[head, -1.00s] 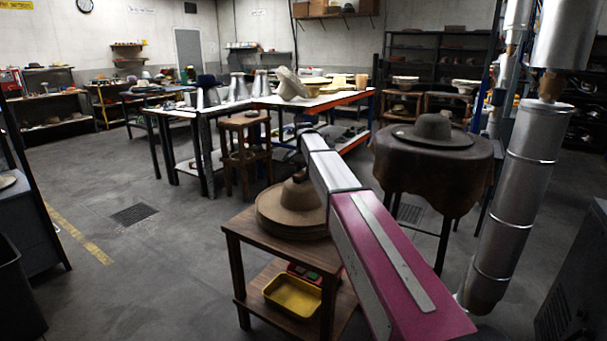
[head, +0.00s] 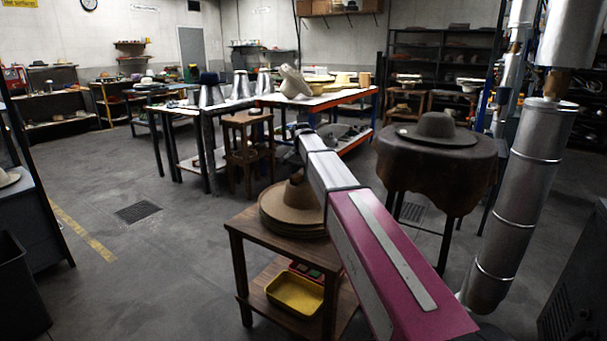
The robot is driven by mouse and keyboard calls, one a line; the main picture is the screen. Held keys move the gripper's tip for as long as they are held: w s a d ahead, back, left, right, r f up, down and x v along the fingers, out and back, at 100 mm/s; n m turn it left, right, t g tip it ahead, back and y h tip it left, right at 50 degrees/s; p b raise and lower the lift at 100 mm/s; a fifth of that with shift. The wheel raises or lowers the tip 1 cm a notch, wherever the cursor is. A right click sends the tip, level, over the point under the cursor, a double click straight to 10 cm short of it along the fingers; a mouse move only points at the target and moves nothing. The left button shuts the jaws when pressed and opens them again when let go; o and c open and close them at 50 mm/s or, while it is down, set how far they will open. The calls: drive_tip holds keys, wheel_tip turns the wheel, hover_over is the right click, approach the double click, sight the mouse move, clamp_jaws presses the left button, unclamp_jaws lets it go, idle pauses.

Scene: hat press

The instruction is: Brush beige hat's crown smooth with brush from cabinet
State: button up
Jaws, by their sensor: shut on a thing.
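A tan-beige hat (head: 290,210) with a wide brim lies on top of a small stack of similar hats on a low wooden stand. My arm passes in front of the right side of this hat and hides part of its crown and brim. A small dark patch shows at the top of the crown, too small to make out. My gripper is hidden behind my arm, so its fingers do not show. No brush can be made out. The cabinet holding it cannot be told apart from the shelving around the room.
The wooden stand (head: 258,232) has a yellow tray (head: 294,294) on its lower shelf. A round covered table (head: 440,165) with a grey-brown hat (head: 437,131) stands to the right. A workbench (head: 330,97) and a wooden stool (head: 247,120) are behind.

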idle(0.4)
drive_tip(key=shift+w+d, duration=0.6)
drive_tip(key=shift+w, duration=0.3)
drive_tip(key=shift+w+d, duration=0.55)
drive_tip(key=shift+w, duration=0.35)
drive_tip(key=shift+s, duration=0.15)
drive_tip(key=shift+s+a, duration=0.6)
drive_tip(key=shift+s, duration=0.25)
drive_tip(key=shift+r, duration=0.15)
drive_tip(key=shift+r, duration=3.85)
